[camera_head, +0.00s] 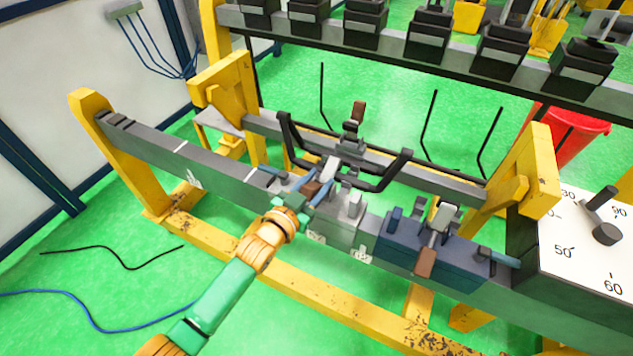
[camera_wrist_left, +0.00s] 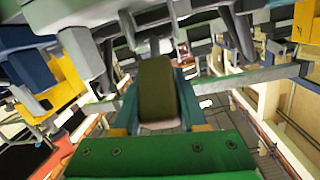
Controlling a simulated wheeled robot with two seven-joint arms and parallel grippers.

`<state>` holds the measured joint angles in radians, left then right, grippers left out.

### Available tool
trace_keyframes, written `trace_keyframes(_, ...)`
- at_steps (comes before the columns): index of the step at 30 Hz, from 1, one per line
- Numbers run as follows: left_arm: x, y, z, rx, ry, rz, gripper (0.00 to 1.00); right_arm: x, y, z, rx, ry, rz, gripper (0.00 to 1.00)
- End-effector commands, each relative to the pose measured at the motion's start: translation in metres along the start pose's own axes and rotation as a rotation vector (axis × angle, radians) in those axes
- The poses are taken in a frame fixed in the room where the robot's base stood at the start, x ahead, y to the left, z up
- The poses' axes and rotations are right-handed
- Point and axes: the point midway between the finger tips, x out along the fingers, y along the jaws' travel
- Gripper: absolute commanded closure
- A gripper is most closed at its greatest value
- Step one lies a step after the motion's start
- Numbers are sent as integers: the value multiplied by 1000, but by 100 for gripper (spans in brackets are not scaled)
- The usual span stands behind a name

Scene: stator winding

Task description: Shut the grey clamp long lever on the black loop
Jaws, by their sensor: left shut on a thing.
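The grey clamp (camera_head: 343,228) sits on the long grey beam, left of the blue clamp. Its long lever has a brown grip (camera_head: 312,189), tilted up toward the left. The black loop (camera_head: 378,187) is a bent rod frame that passes by the top of the grey clamp; whether it rests in the jaw I cannot tell. My left gripper (camera_head: 303,203) is shut on the lever's brown grip, which also shows between the fingers in the left wrist view (camera_wrist_left: 157,92). The fingers hide part of the lever. My right gripper is not in view.
The blue clamp (camera_head: 436,250), with its own brown-ended lever (camera_head: 426,262), stands just right. A smaller clamp with an upright brown handle (camera_head: 358,112) is on the rear bar. A white dial box (camera_head: 585,245) stands at the right. Yellow posts (camera_head: 120,150) carry the beam.

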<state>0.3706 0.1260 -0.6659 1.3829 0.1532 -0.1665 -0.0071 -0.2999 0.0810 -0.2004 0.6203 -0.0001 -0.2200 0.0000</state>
Motion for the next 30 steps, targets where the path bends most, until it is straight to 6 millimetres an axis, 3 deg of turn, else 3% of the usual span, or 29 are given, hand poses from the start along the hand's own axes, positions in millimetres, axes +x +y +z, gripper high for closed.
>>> trace_keyframes(17,0,-1,-4,2,9,-2,100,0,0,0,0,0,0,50)
trace_keyframes(18,0,-1,-3,2,8,-2,48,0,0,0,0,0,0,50)
trace_keyframes(20,0,-1,-3,2,7,-2,32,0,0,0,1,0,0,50)
trace_keyframes(30,-2,0,-1,0,2,-1,30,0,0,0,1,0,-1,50)
